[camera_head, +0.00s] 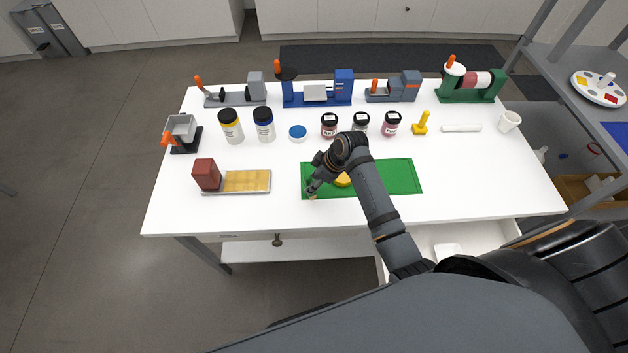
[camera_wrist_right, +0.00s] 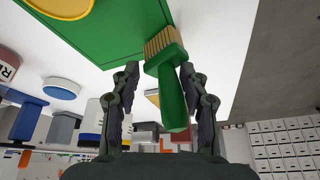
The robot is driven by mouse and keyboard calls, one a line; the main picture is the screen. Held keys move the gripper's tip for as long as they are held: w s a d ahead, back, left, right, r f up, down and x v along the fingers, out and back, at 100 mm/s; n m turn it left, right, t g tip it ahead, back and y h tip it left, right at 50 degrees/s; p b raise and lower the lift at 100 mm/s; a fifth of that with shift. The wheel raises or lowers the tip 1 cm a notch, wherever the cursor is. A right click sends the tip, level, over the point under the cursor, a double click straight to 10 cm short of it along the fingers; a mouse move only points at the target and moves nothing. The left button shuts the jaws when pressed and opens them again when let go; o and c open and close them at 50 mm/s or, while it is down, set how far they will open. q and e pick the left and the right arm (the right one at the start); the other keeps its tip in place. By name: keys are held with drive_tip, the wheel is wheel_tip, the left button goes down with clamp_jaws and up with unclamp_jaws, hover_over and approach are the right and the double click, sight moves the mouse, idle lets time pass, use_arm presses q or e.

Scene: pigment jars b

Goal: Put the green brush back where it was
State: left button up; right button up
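The green brush (camera_wrist_right: 172,95) has tan bristles (camera_wrist_right: 163,42) and shows in the right wrist view, with its bristle end over the edge of the green mat (camera_wrist_right: 120,35). Its handle is between the two fingers of my right gripper (camera_wrist_right: 163,105). A gap shows between the handle and the left-hand finger; the other finger is close beside the handle, and I cannot tell if it touches. In the head view my right gripper (camera_head: 314,186) is low at the left end of the green mat (camera_head: 400,177) and mostly hides the brush. My left gripper is not in view.
A yellow disc (camera_head: 343,180) lies on the mat, partly behind my right arm. Jars, including a dark-lidded one (camera_head: 329,125), and small machines (camera_head: 317,94) line the back. The front right of the table is clear.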

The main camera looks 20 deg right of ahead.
drive_tip(key=v, duration=1.2)
drive_tip(key=shift+r, duration=0.15)
drive_tip(key=shift+s, duration=0.1)
